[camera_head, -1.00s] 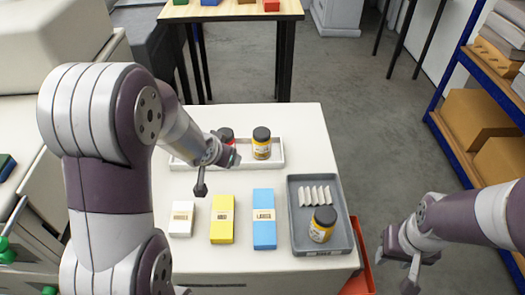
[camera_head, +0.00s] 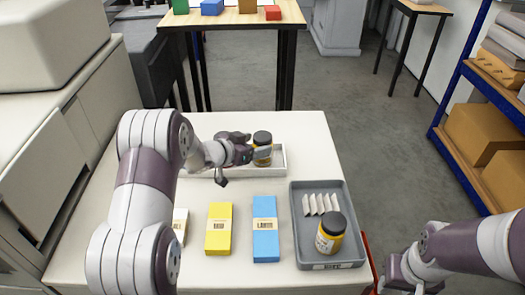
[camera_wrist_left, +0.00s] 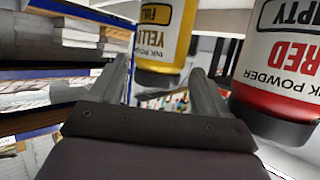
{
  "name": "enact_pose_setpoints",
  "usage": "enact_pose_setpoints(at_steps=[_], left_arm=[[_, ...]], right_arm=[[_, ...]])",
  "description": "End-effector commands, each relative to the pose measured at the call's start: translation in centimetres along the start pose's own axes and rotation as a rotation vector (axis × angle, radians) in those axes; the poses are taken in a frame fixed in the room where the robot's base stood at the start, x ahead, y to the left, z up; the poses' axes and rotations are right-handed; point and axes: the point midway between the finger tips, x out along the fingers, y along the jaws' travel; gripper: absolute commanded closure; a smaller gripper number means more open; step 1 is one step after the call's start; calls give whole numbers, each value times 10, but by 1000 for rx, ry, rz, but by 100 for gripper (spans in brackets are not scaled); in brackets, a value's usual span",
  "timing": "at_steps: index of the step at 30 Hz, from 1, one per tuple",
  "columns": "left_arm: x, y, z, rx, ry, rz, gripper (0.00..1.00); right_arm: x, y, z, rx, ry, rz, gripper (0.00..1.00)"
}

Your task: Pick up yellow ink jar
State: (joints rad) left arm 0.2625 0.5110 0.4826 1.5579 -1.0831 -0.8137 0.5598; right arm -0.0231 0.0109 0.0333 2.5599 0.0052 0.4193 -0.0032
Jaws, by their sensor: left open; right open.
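A yellow ink jar (camera_head: 263,157) with a black lid stands upright in the white tray on the table. My left gripper (camera_head: 238,164) is open just left of it in the head view. In the left wrist view, which looks upside down, this jar (camera_wrist_left: 163,35) reads "FULL" and "YELL" and appears between and beyond the open fingers (camera_wrist_left: 160,68), not gripped. A second yellow-labelled jar (camera_head: 331,236) stands in the grey tray at the right. My right gripper (camera_head: 402,279) is open and empty, off the table's right side.
A red jar (camera_wrist_left: 283,75) marked "EMPTY" stands close beside the yellow one, mostly hidden in the head view. White, yellow (camera_head: 219,230) and blue (camera_head: 265,230) boxes line the front. The grey tray (camera_head: 297,222) also holds white folded pieces. A blue shelf (camera_head: 452,150) stands right.

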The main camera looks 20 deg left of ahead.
Motion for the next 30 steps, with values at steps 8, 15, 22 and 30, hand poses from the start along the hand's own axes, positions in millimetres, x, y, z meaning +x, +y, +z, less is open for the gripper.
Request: enact_pose_setpoints(at_steps=[8,15,22,30], left_arm=[[40,1,1,0,-1,0,23],[40,0,1,-1,-2,-1,39],[40,0,0,0,0,-1,76],[36,0,-12,1,2,0,76]], right_arm=[[2,0,0,0,0,0,57],[2,0,0,0,0,0,57],[2,0,0,0,0,0,57],[-1,0,0,0,0,0,57]])
